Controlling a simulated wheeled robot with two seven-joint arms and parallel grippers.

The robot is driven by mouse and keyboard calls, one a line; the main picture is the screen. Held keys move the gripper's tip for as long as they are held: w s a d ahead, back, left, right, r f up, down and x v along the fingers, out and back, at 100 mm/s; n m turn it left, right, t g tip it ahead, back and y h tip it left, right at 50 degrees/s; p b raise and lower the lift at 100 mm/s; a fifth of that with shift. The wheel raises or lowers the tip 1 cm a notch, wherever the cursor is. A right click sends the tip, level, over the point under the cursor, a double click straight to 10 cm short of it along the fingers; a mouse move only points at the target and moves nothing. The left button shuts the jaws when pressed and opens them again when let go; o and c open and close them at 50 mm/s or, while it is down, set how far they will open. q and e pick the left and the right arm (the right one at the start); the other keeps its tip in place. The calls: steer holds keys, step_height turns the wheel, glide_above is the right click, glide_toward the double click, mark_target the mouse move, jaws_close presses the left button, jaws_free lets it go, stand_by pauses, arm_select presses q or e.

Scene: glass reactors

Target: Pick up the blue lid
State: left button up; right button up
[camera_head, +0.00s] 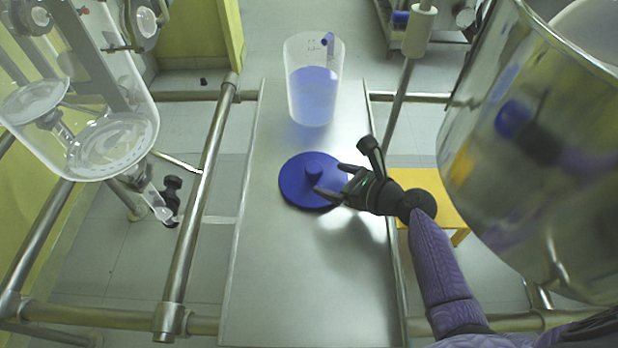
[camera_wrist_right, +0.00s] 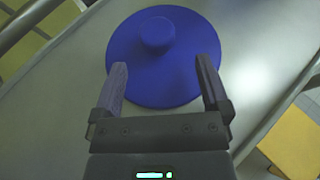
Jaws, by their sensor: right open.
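The blue lid (camera_head: 297,187) is a round disc with a raised knob in its middle. It lies flat, knob up, on the metal bench. My right gripper (camera_head: 328,180) comes in from the right, with its fingertips over the lid's right part, close to the knob. In the right wrist view the lid (camera_wrist_right: 155,80) lies ahead, and the open fingers of my right gripper (camera_wrist_right: 163,75) reach over its near part. The knob (camera_wrist_right: 157,34) is beyond the fingertips, roughly in line with the gap between them. Nothing is between the fingers. My left gripper is not in view.
A clear beaker (camera_head: 314,85) with blue liquid stands on the bench behind the lid. A large shiny metal vessel (camera_head: 545,150) is at the right, and a glass reactor (camera_head: 100,140) at the left. Metal rails (camera_head: 200,205) flank the bench (camera_head: 305,285), whose front part is bare.

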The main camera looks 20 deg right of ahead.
mark_target(320, 171)
steer(key=x, duration=0.1)
steer(key=b+x, duration=0.1)
steer(key=x, duration=0.1)
steer(key=b+x, duration=0.1)
steer(key=x, duration=0.1)
steer(key=shift+w+a+r, duration=0.1)
steer(key=shift+a+r, duration=0.05)
steer(key=shift+r, duration=0.2)
steer(key=shift+w+a, duration=0.15)
steer(key=shift+w, duration=0.1)
steer(key=shift+r, duration=0.15)
steer(key=shift+c, duration=0.9)
steer(key=c, duration=0.9)
jaws_close()
